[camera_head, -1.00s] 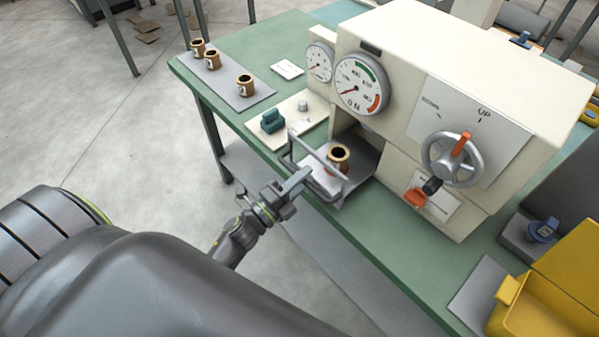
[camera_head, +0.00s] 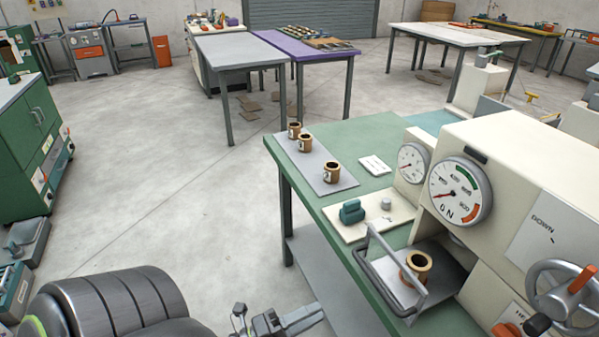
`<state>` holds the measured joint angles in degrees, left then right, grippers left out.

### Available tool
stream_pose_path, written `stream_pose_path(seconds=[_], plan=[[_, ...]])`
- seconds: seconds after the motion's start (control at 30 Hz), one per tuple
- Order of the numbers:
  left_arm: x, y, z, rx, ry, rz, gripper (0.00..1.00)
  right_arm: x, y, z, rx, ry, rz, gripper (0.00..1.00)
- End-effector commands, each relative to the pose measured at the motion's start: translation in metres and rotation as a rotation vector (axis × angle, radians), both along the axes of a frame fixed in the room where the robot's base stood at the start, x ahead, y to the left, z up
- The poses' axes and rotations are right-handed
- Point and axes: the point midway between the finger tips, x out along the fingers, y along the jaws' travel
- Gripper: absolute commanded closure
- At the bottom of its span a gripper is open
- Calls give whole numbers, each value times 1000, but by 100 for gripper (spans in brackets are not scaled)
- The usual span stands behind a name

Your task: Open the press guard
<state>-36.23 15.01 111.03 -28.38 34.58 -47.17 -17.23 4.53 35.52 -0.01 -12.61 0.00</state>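The press (camera_head: 520,165) is a cream machine on a green bench at the right. Its guard (camera_head: 370,246) is a grey bar frame at the press's front opening, leaning out over the bench's front edge. Behind and inside the frame, a brown cylindrical part (camera_head: 416,268) stands upright on a light plate. My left gripper (camera_head: 312,316) is at the bottom edge, left of the guard and apart from it in the picture. Its fingers lie close together, partly cut off, and I cannot tell if they are shut. My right gripper is out of view.
Several brown cylinders (camera_head: 332,172) stand on a grey strip (camera_head: 345,182) along the bench's left side. A handwheel (camera_head: 566,292) is at the lower right.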

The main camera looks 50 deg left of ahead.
Motion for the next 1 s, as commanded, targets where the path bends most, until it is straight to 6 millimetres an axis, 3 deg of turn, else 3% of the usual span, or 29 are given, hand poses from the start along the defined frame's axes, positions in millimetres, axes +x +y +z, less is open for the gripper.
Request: stream_pose_path(seconds=[0.2, 0.83, 0.93, 1.0], plan=[[-17, 6, -4, 0, 1, 0, 70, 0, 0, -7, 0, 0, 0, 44], [-19, 7, -4, -2, 2, 2, 70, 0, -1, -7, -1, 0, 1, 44], [-16, 12, -16, -24, 35, 19, 70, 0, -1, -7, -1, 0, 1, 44], [-12, 21, -38, -68, 100, 54, 70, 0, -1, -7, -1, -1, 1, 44]])
